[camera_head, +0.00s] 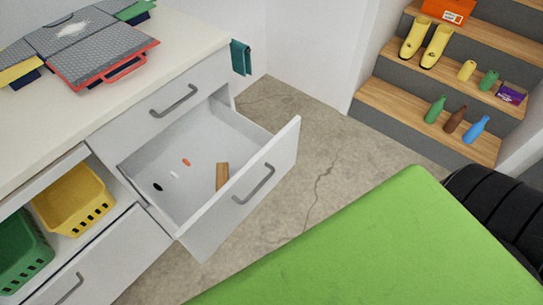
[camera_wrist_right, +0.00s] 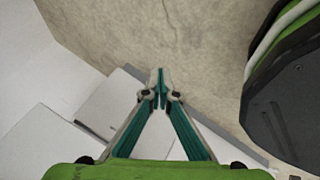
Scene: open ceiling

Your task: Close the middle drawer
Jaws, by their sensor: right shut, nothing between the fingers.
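The middle drawer (camera_head: 285,158) is white and pulled well out of the white cabinet in the head view. Its front carries a grey bar handle (camera_head: 254,184). Inside lie a brown block (camera_head: 222,176) near the front and small orange, white and black pieces. My right gripper (camera_wrist_right: 160,76) shows only in the right wrist view. Its teal fingers meet at the tips, shut and empty, seen against the concrete floor. White panels (camera_wrist_right: 50,140) lie behind and left of the fingers; I cannot tell which part of the cabinet they are. My left gripper is not in view.
A closed drawer with a handle (camera_head: 175,101) sits above the open one. Yellow (camera_head: 75,200) and green (camera_head: 22,252) baskets stand in a cubby at left. Wooden steps (camera_head: 390,98) with boots and bottles are at right. Bare concrete floor (camera_head: 310,130) lies beyond the drawer front.

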